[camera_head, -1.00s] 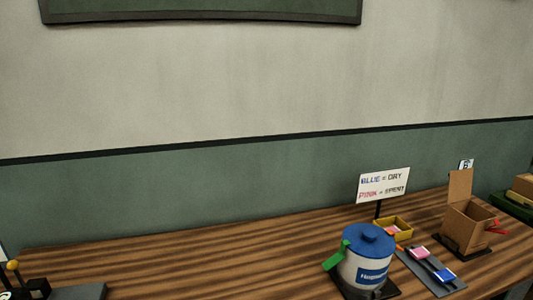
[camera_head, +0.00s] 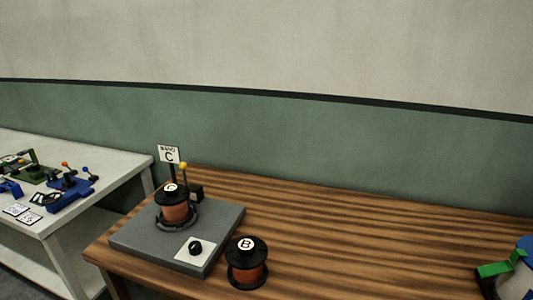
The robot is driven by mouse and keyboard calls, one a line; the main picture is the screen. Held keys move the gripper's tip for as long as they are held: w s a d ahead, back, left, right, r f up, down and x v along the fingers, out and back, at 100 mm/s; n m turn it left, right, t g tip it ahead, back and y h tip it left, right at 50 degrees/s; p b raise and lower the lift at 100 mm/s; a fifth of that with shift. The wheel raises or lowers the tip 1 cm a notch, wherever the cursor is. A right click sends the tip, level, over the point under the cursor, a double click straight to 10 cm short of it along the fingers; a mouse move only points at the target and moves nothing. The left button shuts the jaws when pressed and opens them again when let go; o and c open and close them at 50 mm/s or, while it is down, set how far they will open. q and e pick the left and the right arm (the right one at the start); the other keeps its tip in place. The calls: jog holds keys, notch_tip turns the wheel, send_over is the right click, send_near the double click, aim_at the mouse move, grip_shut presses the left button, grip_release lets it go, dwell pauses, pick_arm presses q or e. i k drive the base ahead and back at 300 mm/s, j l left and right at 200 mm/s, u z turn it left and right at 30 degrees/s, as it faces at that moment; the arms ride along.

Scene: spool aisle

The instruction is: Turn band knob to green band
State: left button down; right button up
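A small black knob (camera_head: 195,247) sits on a white plate (camera_head: 208,251) at the front right of a grey base (camera_head: 143,240) on the wooden table. Any coloured bands around the knob are too small to make out. A spool marked C (camera_head: 175,209), with orange winding and black flanges, stands upright on the base. A sign reading "BAND C" (camera_head: 168,155) rises behind it. Neither of my grippers is in view.
A spool marked B (camera_head: 246,264) stands on the wooden table (camera_head: 350,240) right of the base. A blue-lidded container with a green handle (camera_head: 515,268) is cut off at right. A white table (camera_head: 100,165) with blue and green devices stands at left. The table's middle is clear.

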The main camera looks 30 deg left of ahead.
aim_at(195, 247)
jog(key=u, duration=1.65)
